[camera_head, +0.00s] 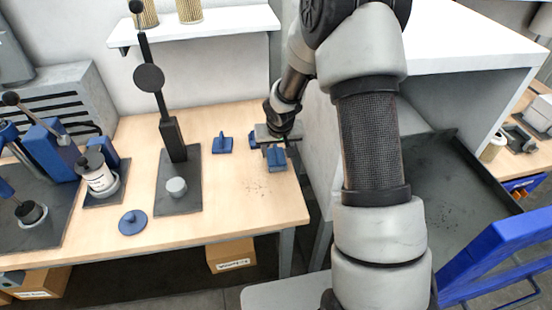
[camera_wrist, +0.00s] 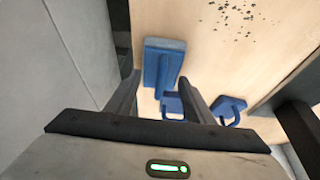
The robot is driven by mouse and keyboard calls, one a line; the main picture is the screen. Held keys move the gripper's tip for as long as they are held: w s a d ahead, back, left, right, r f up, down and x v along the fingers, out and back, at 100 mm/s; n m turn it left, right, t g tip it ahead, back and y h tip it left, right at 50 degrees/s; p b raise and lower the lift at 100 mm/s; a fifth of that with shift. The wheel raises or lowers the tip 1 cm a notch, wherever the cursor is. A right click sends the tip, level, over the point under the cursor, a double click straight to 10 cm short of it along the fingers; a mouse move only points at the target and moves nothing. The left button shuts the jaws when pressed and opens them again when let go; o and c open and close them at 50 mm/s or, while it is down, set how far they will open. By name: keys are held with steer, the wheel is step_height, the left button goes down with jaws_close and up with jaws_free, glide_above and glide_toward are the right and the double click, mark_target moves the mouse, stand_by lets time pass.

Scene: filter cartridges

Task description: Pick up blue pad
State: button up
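Several blue pieces lie on the wooden table. The one nearest my gripper is a flat rectangular blue pad (camera_head: 277,160), at the table's right side; it also shows in the wrist view (camera_wrist: 163,62). My gripper (camera_head: 273,140) is over its far end. In the wrist view my gripper's fingers (camera_wrist: 160,78) are apart, one on each side of the pad's lower end. I cannot tell whether they touch it. A small blue piece with a handle (camera_wrist: 173,106) lies beside the pad, between the fingers in the picture. Another blue handled piece (camera_head: 222,144) lies further left.
A blue disc with a knob (camera_head: 132,222) lies at the table's front. A lever press (camera_head: 178,190) stands left of centre, with a white canister (camera_head: 100,178) further left. A grey cabinet wall stands close on my gripper's right. Dark specks (camera_head: 257,187) mark the bare front tabletop.

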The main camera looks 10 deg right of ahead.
mark_target(275, 148)
steer(key=c, duration=0.5)
steer(key=shift+o, duration=0.2)
step_height(275, 148, up, 10)
steer(key=shift+p, duration=0.55)
steer(key=o, duration=0.6)
steer(key=shift+c, duration=1.3)
steer(key=shift+a, duration=0.1)
